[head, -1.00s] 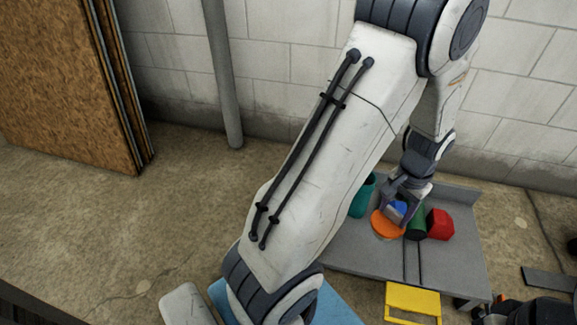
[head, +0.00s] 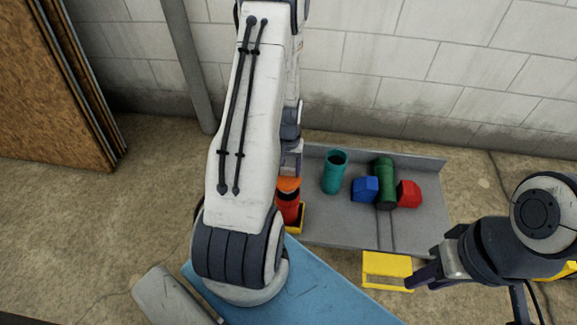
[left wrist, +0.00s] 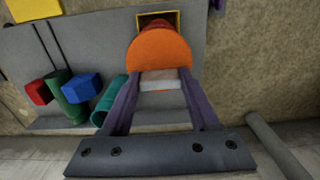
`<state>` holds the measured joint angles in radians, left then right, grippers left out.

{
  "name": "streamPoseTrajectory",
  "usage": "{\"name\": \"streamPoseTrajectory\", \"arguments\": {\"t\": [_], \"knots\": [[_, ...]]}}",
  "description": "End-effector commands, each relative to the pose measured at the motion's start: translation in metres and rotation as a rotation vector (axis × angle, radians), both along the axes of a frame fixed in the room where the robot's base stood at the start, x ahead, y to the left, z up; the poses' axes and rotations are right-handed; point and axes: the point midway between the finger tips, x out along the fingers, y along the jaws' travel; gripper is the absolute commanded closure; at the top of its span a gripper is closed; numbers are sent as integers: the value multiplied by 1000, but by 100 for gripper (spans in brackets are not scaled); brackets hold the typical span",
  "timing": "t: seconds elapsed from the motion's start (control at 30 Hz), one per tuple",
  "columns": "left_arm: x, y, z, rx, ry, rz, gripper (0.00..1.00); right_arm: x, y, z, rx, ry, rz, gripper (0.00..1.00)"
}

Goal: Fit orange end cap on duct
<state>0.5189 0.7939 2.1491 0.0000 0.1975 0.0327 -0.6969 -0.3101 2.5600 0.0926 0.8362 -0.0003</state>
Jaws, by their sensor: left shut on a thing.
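The orange end cap (head: 289,184) shows in the head view just below my left wrist, above a red duct (head: 288,208) standing in a yellow holder (head: 302,217). My left gripper (left wrist: 160,82) is shut on the orange cap, which also shows in the left wrist view (left wrist: 158,52); the arm hides its fingers in the head view. In the left wrist view the cap covers most of the red duct (left wrist: 155,22). I cannot tell whether cap and duct touch. My right gripper (head: 422,278) is at the lower right, beside a yellow frame; its jaw opening is unclear.
The grey bench (head: 335,225) holds an upright teal tube (head: 333,177), a blue block (head: 364,190), a green cylinder (head: 384,175) and a red block (head: 409,194). The yellow frame (head: 387,258) is at its front edge. A grey pipe (head: 188,65) stands left. The bench's front middle is clear.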

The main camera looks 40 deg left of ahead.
Motion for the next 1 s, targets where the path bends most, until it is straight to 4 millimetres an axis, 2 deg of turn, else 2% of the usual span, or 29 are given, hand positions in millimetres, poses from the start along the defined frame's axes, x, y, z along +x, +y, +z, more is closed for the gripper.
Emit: {"name": "streamPoseTrajectory", "arguments": {"t": [0.03, 0.4, 1.0], "knots": [[0, 0, -9, 0, 0, 0, 95, 0, 0, -9, 0, 0, 0, 67], [0, 0, -45, 0, 0, -1, 95, 0, 0, -43, 0, 0, 0, 67], [0, 0, -46, 0, 0, -1, 95, 0, 0, -44, 0, 0, 0, 67]]}}
